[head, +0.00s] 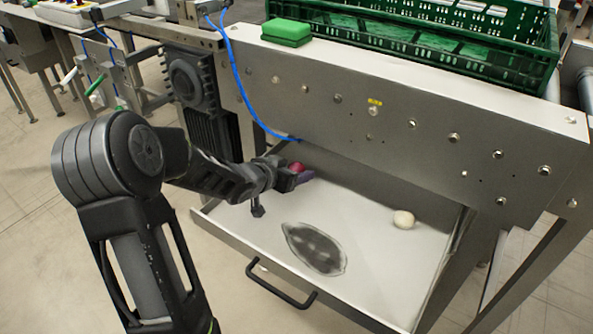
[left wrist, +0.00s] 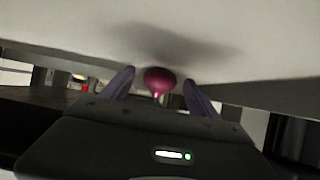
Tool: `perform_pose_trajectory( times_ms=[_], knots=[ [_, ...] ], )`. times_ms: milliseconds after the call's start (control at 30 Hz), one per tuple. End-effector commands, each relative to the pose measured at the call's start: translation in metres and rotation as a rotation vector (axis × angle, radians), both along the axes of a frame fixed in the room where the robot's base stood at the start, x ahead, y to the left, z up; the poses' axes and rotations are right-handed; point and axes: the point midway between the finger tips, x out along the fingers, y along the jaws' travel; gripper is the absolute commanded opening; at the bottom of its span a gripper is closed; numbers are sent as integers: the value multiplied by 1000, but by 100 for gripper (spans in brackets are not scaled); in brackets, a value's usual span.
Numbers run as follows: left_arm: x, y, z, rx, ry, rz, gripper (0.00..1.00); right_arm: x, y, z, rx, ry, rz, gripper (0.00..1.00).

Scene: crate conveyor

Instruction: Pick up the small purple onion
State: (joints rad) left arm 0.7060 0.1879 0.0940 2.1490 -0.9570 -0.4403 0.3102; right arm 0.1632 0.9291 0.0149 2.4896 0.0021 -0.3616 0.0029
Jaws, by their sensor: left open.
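The small purple onion (head: 297,167) is at the back left of the white tray, partly hidden by my left gripper in the head view. In the left wrist view the onion (left wrist: 159,80) shows between the two purple fingertips, with its pointed end toward the gripper. My left gripper (head: 300,178) is open, with a finger on each side of the onion and a gap on both sides. It also shows in the left wrist view (left wrist: 160,88). My right gripper is in neither view.
The white tray (head: 375,283) has a dark oval mark and a black front handle (head: 280,284). A pale round item (head: 403,219) lies at its right. The steel conveyor side (head: 400,125) rises behind, bearing a green block (head: 287,32) and a green crate (head: 440,66).

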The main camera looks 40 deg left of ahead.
Motion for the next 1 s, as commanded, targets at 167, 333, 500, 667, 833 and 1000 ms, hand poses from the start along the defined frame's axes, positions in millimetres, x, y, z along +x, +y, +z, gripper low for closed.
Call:
perform_pose_trajectory(
  times_ms=[167,333,500,667,833,1000],
  knots=[
    [0,0,0,0,0,0,69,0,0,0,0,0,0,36],
    [0,0,0,0,0,0,69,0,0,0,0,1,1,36],
    [-1,0,0,0,0,0,60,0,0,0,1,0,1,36],
    [-1,0,0,0,0,0,47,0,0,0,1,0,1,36],
    [-1,0,0,0,0,0,33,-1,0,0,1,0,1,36],
    [-1,0,0,0,0,0,20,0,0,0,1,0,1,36]
  ],
)
